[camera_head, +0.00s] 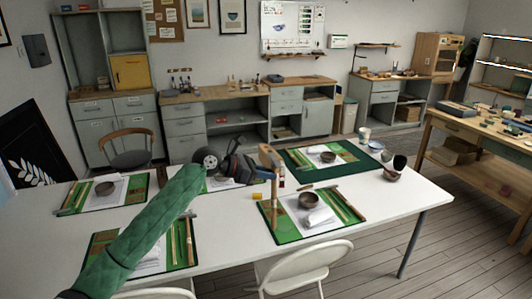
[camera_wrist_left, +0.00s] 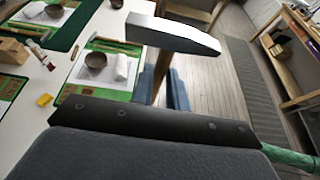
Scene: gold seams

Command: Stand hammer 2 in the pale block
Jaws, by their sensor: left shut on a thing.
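My left gripper (camera_head: 262,174) is shut on the wooden handle of a hammer (camera_head: 274,192), above the white table. The hammer is roughly upright with its head up. In the left wrist view its pale metal head (camera_wrist_left: 172,34) stands above the blue-grey fingers (camera_wrist_left: 164,90), which close on the handle. I cannot read a number on it. A pale wooden block (camera_wrist_left: 12,50) stands on the table at the left edge of the left wrist view, partly cut off and apart from the hammer. My right gripper is not in view.
A green mat with a bowl (camera_head: 309,199) and a white roll (camera_head: 319,217) lies just right of the gripper. A small yellow piece (camera_wrist_left: 44,99) lies on the table. More set mats lie at left and behind. A white chair (camera_head: 300,268) stands at the near edge.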

